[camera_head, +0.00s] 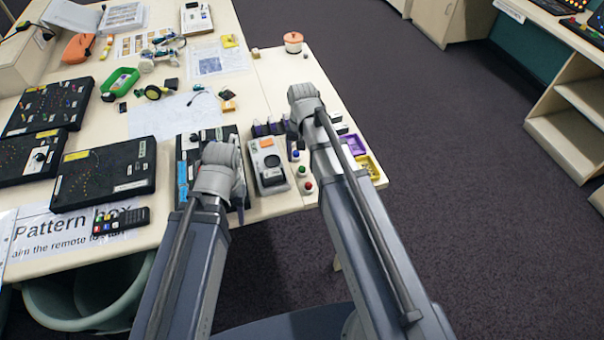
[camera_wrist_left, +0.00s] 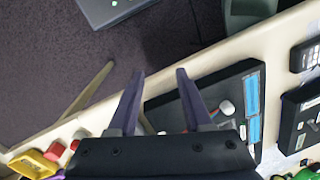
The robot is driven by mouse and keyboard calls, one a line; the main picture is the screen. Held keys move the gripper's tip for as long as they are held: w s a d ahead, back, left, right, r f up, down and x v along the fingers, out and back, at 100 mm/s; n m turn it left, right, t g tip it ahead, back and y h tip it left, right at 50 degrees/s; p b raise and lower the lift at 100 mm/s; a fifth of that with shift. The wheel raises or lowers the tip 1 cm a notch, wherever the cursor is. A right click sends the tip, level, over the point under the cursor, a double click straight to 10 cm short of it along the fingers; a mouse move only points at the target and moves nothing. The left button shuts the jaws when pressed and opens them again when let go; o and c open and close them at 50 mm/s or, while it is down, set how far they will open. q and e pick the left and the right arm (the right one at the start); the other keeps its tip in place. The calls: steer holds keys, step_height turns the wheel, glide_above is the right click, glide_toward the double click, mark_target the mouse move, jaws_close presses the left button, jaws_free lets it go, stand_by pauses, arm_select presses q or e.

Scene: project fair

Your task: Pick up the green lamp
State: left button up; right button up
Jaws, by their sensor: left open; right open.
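The green lamp looks like the small green-topped cylinder (camera_head: 302,170) in a short row of lamps at the table's right front, in the head view. I cannot clearly make out the green lamp in the left wrist view.
A grey device with an orange label (camera_head: 268,165) stands between the left gripper and the lamps. A yellow tray (camera_head: 373,168) lies right of them. Black boards (camera_head: 105,172) and a remote (camera_head: 121,221) lie to the left. Open floor is on the right.

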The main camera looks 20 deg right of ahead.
mark_target(302, 167)
steer(key=shift+s+a+f+b, duration=0.1)
steer(key=shift+f+b, duration=1.2)
steer(key=shift+f, duration=0.05)
steer(key=shift+s+f+b, duration=0.1)
steer(key=shift+f+b, duration=1.2)
steer(key=shift+r, duration=0.1)
jaws_close()
